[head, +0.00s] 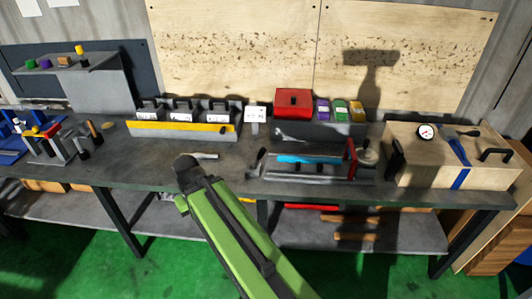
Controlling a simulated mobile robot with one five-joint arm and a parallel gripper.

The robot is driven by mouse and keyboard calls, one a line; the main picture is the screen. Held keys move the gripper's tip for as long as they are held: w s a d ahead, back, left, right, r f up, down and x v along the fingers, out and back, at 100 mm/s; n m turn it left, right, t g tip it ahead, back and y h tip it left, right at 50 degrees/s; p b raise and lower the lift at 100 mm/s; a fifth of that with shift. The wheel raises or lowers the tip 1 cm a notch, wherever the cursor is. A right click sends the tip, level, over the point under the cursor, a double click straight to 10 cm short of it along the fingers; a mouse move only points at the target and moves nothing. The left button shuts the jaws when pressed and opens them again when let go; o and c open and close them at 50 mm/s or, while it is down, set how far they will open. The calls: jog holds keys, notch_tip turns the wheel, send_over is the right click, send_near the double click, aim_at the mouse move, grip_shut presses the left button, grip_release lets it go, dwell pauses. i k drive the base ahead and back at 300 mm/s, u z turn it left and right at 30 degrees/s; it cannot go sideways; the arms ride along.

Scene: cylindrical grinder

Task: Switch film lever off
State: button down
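I cannot pick out a film lever for certain. A small dark upright piece (258,161) stands on the bench at the middle, left of a fixture with a light blue bar (310,159) and a red upright plate (351,158). What these parts do is not clear at this size. My green arm reaches up from the bottom edge to a dark rounded joint over the bench's front edge. No gripper fingers can be made out, so I cannot tell what my gripper touches.
A long grey bench (140,172) spans the view. At right is a wooden box (408,169) with a dial gauge (425,132), blue strap and black handles. A red box (293,103) and a yellow-fronted rack (182,127) stand at the back. Green floor (100,265) lies in front.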

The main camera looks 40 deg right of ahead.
aim_at(263, 151)
jog(key=i, duration=0.95)
